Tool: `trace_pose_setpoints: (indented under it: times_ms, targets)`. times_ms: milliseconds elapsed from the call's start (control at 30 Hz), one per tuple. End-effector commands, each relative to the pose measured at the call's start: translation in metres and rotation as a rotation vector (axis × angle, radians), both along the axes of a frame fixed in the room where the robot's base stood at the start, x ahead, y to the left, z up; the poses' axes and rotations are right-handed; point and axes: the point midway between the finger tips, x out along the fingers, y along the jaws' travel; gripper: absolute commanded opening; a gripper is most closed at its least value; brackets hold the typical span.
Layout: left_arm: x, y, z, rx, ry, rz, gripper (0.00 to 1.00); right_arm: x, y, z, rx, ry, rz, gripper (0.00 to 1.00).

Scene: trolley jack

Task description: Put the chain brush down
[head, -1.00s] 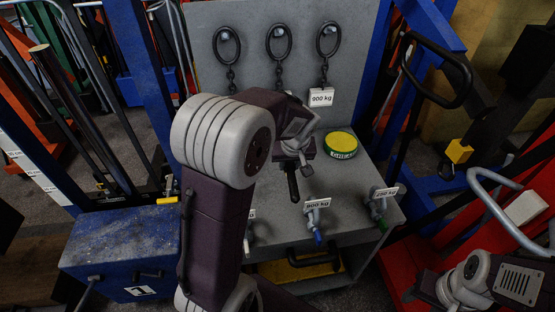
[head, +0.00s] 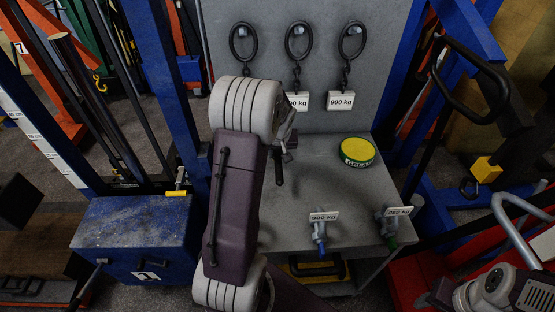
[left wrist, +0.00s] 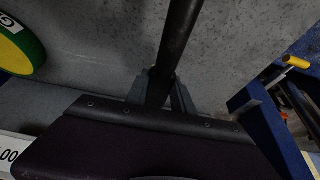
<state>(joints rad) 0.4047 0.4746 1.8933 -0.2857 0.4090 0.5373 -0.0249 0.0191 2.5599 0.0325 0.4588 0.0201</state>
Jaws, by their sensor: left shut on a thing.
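My left gripper (head: 284,147) is mostly hidden behind my own arm in the head view. It is over the grey bench (head: 300,200), left of the round tin. It is shut on the chain brush (head: 279,168), of which a dark, rod-like handle shows. In the left wrist view, the black handle (left wrist: 180,40) runs up from between the fingers (left wrist: 160,92), with the grey speckled surface behind it. The brush's head is not seen. I cannot tell whether the brush touches the bench. My right gripper is not in view.
A yellow-and-green tin (head: 357,151) stands on the bench. Chains with 900 kg tags (head: 340,101) hang on the back panel. Tagged hooks (head: 319,235) line the front edge. A blue box (head: 135,235) stands at left. The bench between tin and front edge is clear.

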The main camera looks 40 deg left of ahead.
Motion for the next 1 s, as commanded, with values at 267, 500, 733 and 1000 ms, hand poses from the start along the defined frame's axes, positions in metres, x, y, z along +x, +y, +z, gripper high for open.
trace_pose_setpoints:
  times_ms: [267, 500, 733, 1000]
  targets:
    - [0.0, 0.0, -0.034, -0.001, 0.003, -0.001, 0.0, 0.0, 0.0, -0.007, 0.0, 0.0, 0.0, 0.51]
    - [0.0, 0.0, -0.04, 0.0, -0.001, 0.0, 0.0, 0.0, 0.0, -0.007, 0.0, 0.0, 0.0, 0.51]
    - [0.0, 0.0, -0.045, 0.0, 0.0, -0.001, 0.32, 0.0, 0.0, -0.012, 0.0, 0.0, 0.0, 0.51]
    - [0.0, 0.0, -0.043, -0.001, -0.001, 0.0, 0.51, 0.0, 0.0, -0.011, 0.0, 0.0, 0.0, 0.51]
